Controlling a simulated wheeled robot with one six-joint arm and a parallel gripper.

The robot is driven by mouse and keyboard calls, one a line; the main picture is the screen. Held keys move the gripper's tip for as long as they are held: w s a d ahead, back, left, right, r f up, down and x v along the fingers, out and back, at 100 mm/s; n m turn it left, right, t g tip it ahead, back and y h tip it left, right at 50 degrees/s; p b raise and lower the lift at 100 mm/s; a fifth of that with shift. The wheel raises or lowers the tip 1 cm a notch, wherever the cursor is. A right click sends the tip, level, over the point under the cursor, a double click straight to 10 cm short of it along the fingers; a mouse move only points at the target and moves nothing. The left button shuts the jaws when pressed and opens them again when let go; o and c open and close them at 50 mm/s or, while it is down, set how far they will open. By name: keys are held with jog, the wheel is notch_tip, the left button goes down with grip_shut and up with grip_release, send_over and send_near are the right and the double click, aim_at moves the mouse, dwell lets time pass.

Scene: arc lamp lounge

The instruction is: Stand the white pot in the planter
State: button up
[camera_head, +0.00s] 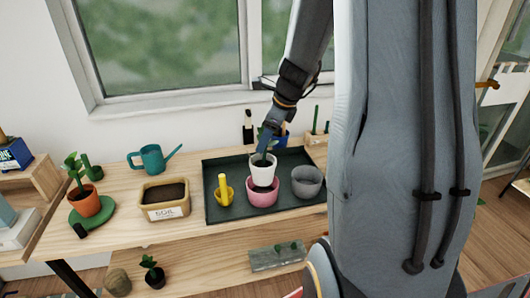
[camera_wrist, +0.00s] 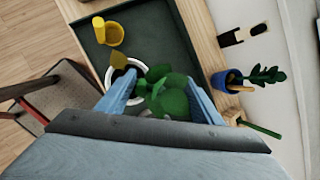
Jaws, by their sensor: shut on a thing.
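The white pot (camera_head: 263,167), with a green plant (camera_wrist: 170,94) in it, is in my gripper (camera_head: 264,148). In the head view it appears just over the back of a pink planter (camera_head: 262,197), whose dark inside shows below it; I cannot tell whether they touch. In the wrist view, the fingers of my gripper (camera_wrist: 154,78) reach in from both sides of the plant, and the white pot's rim (camera_wrist: 113,91) shows at the left finger. The pink planter is hidden in the wrist view. A grey pot (camera_head: 307,182) stands just right of the pink planter.
A dark tray (camera_head: 222,172) on the wooden table holds these pots and a yellow pot (camera_head: 224,192). A soil box (camera_head: 164,198), a teal watering can (camera_head: 152,159) and a terracotta pot (camera_head: 86,203) stand left. A blue pot (camera_wrist: 226,80) stands beyond the tray.

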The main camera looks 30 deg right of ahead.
aim_at(266, 154)
notch_tip(266, 154, down, 4)
jog(key=shift+f, duration=0.1)
jog(key=shift+f+b, duration=0.6)
jog(key=shift+b, duration=0.1)
jog(key=o, duration=1.9)
